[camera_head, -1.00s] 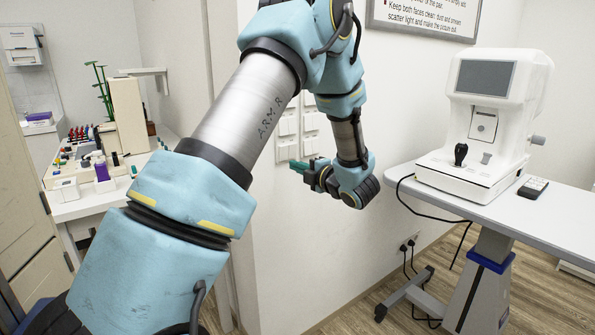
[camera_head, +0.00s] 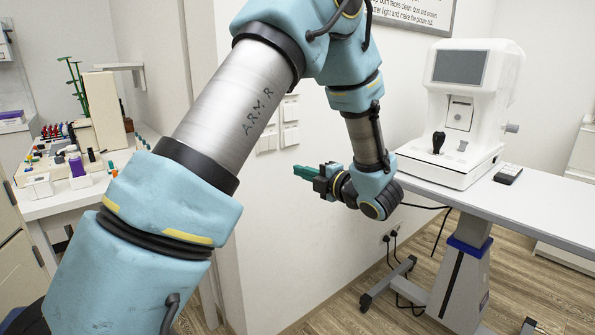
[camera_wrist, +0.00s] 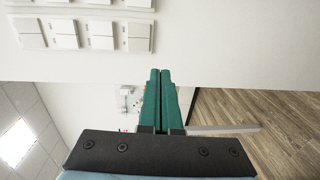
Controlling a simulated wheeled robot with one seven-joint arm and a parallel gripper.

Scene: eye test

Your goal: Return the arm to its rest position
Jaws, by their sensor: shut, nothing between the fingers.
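My gripper (camera_head: 304,172) is at the end of my blue and silver arm, in front of the white wall in the head view. Its green fingers point left and lie close together. In the wrist view my gripper (camera_wrist: 160,72) shows its two green fingers side by side, shut, with nothing between them. My arm's upper links cross the left and middle of the head view and hide part of the wall.
A white eye-test machine (camera_head: 473,65) stands on a table (camera_head: 545,205) right of my gripper. A cluttered side table (camera_head: 75,203) is at left. White wall switches (camera_head: 290,125) are behind my arm; wood floor (camera_head: 395,275) lies below.

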